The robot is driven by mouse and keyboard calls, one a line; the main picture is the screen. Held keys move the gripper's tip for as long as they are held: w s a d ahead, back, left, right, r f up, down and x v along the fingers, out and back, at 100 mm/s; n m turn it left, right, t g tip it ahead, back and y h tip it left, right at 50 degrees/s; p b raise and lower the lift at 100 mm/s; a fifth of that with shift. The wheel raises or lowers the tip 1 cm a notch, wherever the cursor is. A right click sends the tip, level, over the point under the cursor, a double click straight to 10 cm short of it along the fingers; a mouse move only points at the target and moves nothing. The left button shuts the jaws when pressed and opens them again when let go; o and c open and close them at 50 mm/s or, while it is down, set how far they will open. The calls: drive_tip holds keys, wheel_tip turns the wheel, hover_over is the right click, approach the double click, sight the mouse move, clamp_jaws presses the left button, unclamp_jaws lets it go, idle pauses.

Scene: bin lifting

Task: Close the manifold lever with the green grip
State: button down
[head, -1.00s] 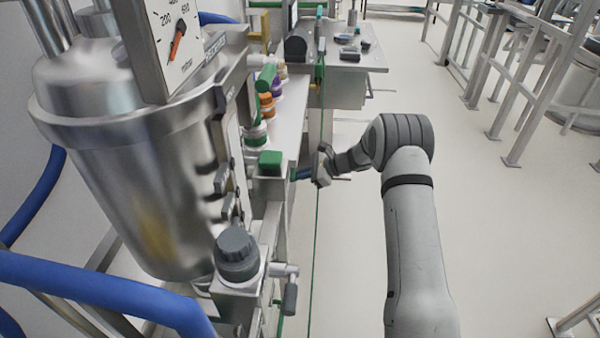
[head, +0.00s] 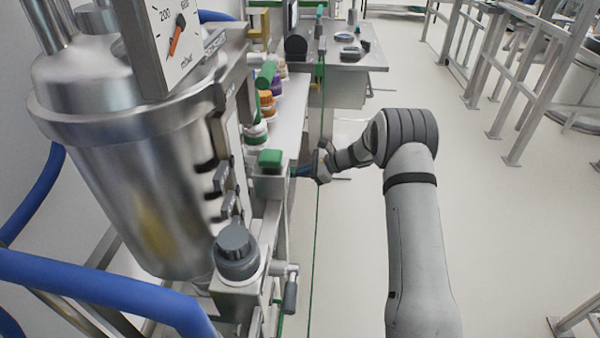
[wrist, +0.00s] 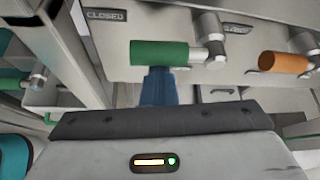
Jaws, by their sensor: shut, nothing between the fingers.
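In the wrist view, the green grip (wrist: 160,53) lies level across the picture. Its metal stem (wrist: 206,50) joins it at the right. A plate marked CLOSED (wrist: 108,15) shows above and left of it. My gripper (wrist: 158,84) is shut and empty, its blue fingertips just below the middle of the green grip; I cannot tell whether they touch it. In the head view, my gripper (head: 300,171) reaches left toward the manifold side of the bench. The lever itself is not clear there.
An orange grip (wrist: 285,62) on a similar lever is to the right in the wrist view. In the head view, a green-topped block (head: 270,160) and a steel vessel (head: 145,160) stand left of my gripper. Open floor (head: 490,230) lies to the right.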

drive_tip(key=d+r+b, duration=0.1)
drive_tip(key=d+b, duration=0.1)
drive_tip(key=d, duration=0.7)
drive_tip(key=s+d+r+n+g+h+p, duration=0.25)
drive_tip(key=s+r+n+h+p, duration=0.45)
drive_tip(key=s+r, duration=1.25)
drive_tip(key=s+d+r+n+t+h+p, duration=0.1)
drive_tip(key=s+d+r+n, duration=0.1)
drive_tip(key=s, duration=0.5)
drive_tip(key=s+d+r+n+t+h+p, duration=0.1)
drive_tip(key=s+d+r+n+h, duration=0.1)
drive_tip(key=s, duration=0.5)
drive_tip(key=s+d+r+n+t+h+p, duration=0.1)
drive_tip(key=s+d+r+n, duration=0.2)
drive_tip(key=s, duration=0.5)
drive_tip(key=shift+d+n+h, duration=0.4)
drive_tip(key=shift+d+n, duration=0.15)
drive_tip(key=shift+n, duration=0.85)
